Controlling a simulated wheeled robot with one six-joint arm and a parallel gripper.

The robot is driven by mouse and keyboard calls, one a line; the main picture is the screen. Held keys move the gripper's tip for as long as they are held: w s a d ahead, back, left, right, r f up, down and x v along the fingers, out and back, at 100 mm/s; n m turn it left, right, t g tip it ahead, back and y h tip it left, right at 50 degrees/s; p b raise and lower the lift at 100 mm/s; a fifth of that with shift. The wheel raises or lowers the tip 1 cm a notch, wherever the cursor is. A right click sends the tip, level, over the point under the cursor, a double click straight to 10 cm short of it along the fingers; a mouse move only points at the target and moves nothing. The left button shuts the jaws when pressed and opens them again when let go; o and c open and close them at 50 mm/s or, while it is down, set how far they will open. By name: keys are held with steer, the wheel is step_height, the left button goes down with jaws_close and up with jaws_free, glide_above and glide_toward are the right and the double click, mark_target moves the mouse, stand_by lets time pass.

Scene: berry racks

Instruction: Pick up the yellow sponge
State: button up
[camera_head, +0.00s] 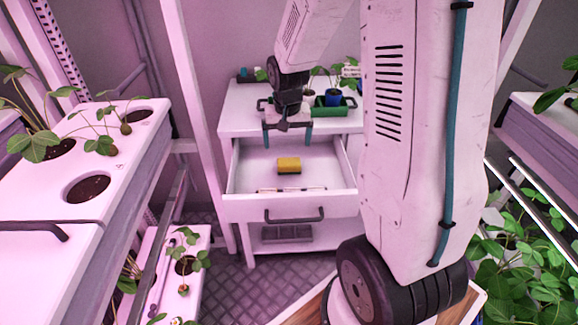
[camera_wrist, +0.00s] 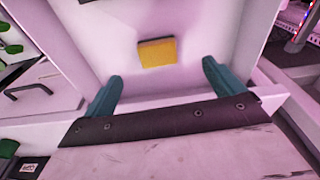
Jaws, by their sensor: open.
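The yellow sponge (camera_head: 289,164) lies in the open drawer (camera_head: 340,204) of a white cabinet, near the middle of the drawer floor. In the head view it has a dark lower side. My gripper (camera_head: 287,144) hangs above the drawer, with its teal fingers spread and pointing down. In the wrist view the sponge (camera_wrist: 157,53) shows beyond and between the open fingertips (camera_wrist: 162,80), apart from them. Nothing is between the fingers. How high the gripper is above the sponge is hard to tell.
A thin light item (camera_head: 290,190) lies near the drawer's front wall. A green tray (camera_head: 331,106) and potted plants stand on the cabinet top (camera_head: 240,120). White planters (camera_head: 110,150) line the left, and leafy plants (camera_head: 525,250) fill the lower right. The drawer floor around the sponge is clear.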

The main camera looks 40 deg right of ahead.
glide_above(289, 162)
steer(key=shift+m, duration=0.3)
steer(key=f, duration=0.4)
steer(key=shift+s, duration=0.3)
steer(key=f, duration=0.7)
steer(key=shift+w+d+f, duration=0.1)
steer(key=shift+w+f, duration=0.05)
steer(key=shift+w, duration=0.25)
steer(key=c, duration=1)
